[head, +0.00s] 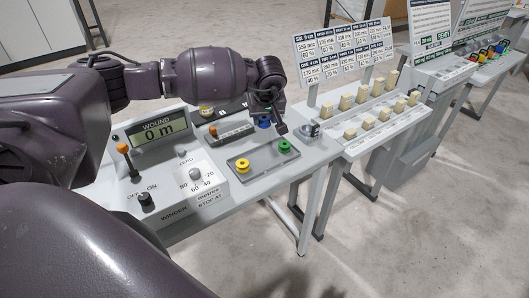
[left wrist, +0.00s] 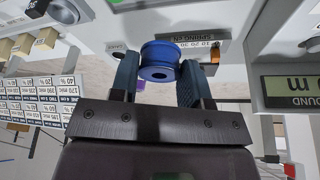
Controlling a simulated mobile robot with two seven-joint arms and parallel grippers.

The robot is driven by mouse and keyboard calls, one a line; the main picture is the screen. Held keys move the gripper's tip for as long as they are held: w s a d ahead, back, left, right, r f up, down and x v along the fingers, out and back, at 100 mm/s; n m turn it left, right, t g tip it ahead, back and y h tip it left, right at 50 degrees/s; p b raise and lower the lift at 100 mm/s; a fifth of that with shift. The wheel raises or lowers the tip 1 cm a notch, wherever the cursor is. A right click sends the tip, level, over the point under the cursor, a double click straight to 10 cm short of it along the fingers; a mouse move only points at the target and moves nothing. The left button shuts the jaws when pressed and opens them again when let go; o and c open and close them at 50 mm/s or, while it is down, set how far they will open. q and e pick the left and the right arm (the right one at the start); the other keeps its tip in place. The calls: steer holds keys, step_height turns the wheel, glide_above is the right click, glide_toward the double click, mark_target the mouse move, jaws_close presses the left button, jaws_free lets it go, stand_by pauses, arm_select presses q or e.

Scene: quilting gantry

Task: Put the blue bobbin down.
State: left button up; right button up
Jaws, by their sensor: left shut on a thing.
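The blue bobbin (head: 264,123) is between the fingers of my left gripper (head: 270,113), over the back of the winder table. In the left wrist view the blue bobbin (left wrist: 160,60) sits between the two fingertips, and the gripper (left wrist: 158,75) is shut on it. I cannot tell whether the bobbin touches anything below. A grey tray (head: 262,162) lies in front of it on the table, with a yellow bobbin (head: 242,165) at its left and a green bobbin (head: 284,146) at its right. My right gripper is not in view.
A gauge with an orange knob (head: 213,130) stands behind the tray. A rack of pale blocks (head: 362,94) stands to the right. The tray's middle is clear.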

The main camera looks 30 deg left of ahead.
arm_select(q)
glide_above(264, 157)
steer(key=s+d, duration=0.1)
step_height(264, 157, down, 8)
steer(key=shift+f+p, duration=0.25)
steer(key=shift+p, duration=0.1)
steer(key=shift+f, duration=0.7)
step_height(264, 157, down, 4)
steer(key=shift+r, duration=0.1)
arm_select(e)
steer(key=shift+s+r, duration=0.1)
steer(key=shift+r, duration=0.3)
arm_select(q)
steer(key=o, duration=0.6)
steer(key=shift+f, duration=0.2)
steer(key=o, duration=0.4)
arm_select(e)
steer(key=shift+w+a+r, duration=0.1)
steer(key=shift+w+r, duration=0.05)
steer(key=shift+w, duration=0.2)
